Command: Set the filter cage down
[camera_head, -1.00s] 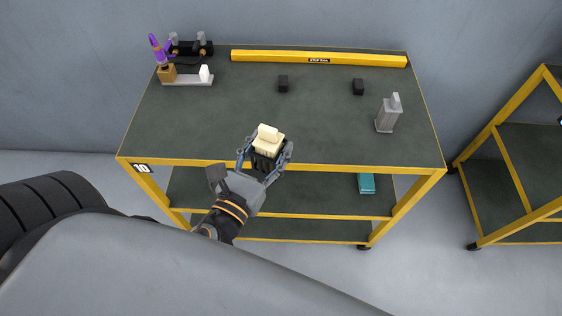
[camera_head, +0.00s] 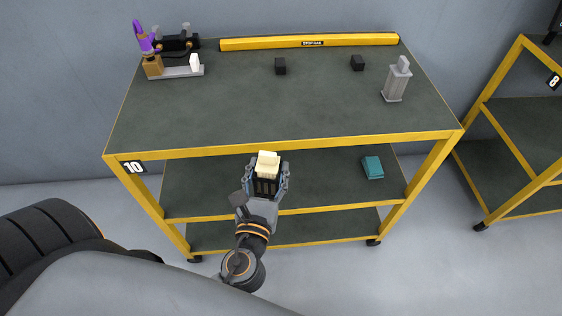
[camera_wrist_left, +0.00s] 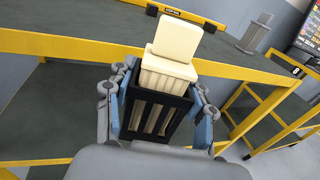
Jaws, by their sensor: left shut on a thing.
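The filter cage (camera_head: 266,187) is a black slatted holder with a cream filter block (camera_head: 267,163) standing up out of its top. My left gripper (camera_head: 268,182) is shut on the cage, one finger on each side. The cage is upright or nearly so, held in front of the yellow front edge of the table (camera_head: 220,115). The wrist view shows the black cage (camera_wrist_left: 157,115) between the blue-grey fingers, with the cream block (camera_wrist_left: 172,62) above it. The cage's underside is hidden by my gripper. My right gripper is not in view.
A yellow stop bar (camera_head: 240,44) lies along the back. Two small black blocks (camera_head: 280,66) and a grey upright part (camera_head: 396,80) stand on the top. A fixture with a purple tool (camera_head: 144,38) is back left. A teal box (camera_head: 373,167) lies on the shelf below. The table's middle is clear.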

